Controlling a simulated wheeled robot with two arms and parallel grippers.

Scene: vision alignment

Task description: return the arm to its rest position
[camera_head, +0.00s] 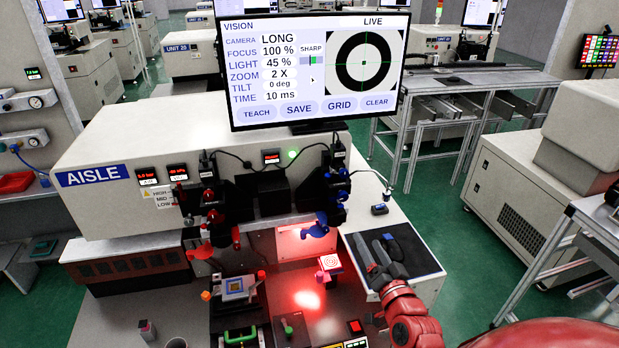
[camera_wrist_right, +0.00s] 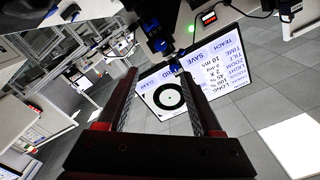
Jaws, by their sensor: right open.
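My right gripper (camera_head: 375,245) is at the lower right of the head view, above a white-topped surface with a black pad (camera_head: 412,250). Its red arm comes in from the lower right. In the right wrist view the two fingers of the gripper (camera_wrist_right: 160,76) stand wide apart with nothing between them. Beyond them the monitor (camera_wrist_right: 200,82) shows tilted, with its black ring target. My left gripper is not in view.
The monitor (camera_head: 312,72) stands on the white machine (camera_head: 110,145) labelled AISLE. Blue camera parts (camera_head: 315,228) and a small red-white target block (camera_head: 330,263) are left of the gripper.

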